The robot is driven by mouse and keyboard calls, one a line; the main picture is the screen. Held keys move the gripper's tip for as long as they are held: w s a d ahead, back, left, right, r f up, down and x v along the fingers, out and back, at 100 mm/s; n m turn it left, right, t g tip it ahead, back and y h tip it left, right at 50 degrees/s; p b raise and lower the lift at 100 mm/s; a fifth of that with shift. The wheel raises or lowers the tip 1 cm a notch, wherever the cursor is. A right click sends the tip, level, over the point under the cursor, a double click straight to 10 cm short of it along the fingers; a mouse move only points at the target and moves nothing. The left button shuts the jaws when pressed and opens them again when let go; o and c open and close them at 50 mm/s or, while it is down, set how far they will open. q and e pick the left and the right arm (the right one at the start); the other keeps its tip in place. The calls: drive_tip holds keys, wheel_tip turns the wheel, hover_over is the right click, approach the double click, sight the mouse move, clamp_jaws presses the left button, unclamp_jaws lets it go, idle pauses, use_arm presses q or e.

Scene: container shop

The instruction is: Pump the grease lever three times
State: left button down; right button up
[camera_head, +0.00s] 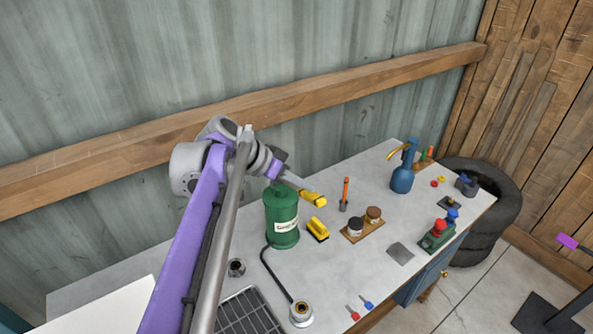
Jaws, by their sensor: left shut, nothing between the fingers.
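The green grease pump (281,218) stands upright on the bench, with a white label on its front. Its lever ends in a yellow grip (313,199), which points right and slightly down from the pump's top. My left gripper (279,166) is shut and empty. It is just above the pump's top, to the left of the yellow grip; I cannot tell whether it touches the lever. The lever's inner end is partly hidden by the gripper. A black hose runs from the pump to a round metal fitting (301,313). My right gripper is not in view.
A yellow block (318,229), an orange-handled tool (345,193), a wooden tray (362,224) with two jars and a blue oil can (402,178) stand right of the pump. A dark grate (247,313) lies in front. A wooden rail (330,92) crosses the wall behind.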

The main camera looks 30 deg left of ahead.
use_arm(q)
drive_tip(key=shift+d+f, duration=0.1)
drive_tip(key=shift+f, duration=0.2)
drive_tip(key=shift+s+d+f, duration=0.1)
drive_tip(key=shift+d+f, duration=0.1)
drive_tip(key=shift+f, duration=0.15)
wheel_tip(320, 180, down, 9)
drive_tip(key=s+d+m+t+y+b, duration=0.1)
drive_tip(key=y, duration=0.2)
drive_tip(key=shift+d+r+m, duration=0.2)
drive_tip(key=shift+d+m, duration=0.2)
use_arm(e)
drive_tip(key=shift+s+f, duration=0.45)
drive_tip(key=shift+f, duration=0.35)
use_arm(q)
drive_tip(key=shift+s+f, duration=0.1)
